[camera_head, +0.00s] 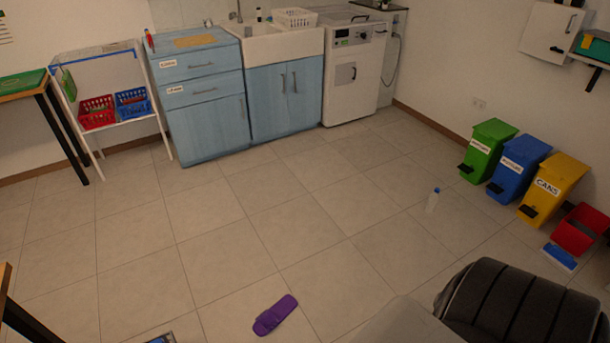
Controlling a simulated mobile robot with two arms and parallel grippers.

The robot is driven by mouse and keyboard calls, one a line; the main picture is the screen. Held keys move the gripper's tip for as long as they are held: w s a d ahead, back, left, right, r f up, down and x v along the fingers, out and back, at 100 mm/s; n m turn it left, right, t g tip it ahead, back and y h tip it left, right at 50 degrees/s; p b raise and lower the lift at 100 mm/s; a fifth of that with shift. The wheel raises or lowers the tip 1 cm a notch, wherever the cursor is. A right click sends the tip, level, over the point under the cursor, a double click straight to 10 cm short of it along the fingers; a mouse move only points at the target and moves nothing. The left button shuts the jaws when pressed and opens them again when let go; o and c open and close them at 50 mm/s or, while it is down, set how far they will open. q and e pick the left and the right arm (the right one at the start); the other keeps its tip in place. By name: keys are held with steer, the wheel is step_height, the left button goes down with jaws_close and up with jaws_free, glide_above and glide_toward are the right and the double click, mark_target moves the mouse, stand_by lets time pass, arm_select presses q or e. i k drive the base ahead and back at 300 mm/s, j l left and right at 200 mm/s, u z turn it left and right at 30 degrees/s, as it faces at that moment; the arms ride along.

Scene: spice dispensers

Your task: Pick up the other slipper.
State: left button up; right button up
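One purple slipper (274,315) lies on the tiled floor near the bottom middle of the head view, set diagonally. It is the only slipper that I can see. Neither of my grippers shows in this view, so I cannot see whether they hold anything.
Green (489,147), blue (519,163) and yellow (555,186) bins and a red container (580,228) line the right wall. Blue cabinets (205,120) stand at the back. A black padded thing (520,305) fills the bottom right. The middle floor is mostly clear.

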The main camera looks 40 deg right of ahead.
mark_target(269, 319)
steer(key=z, duration=0.9)
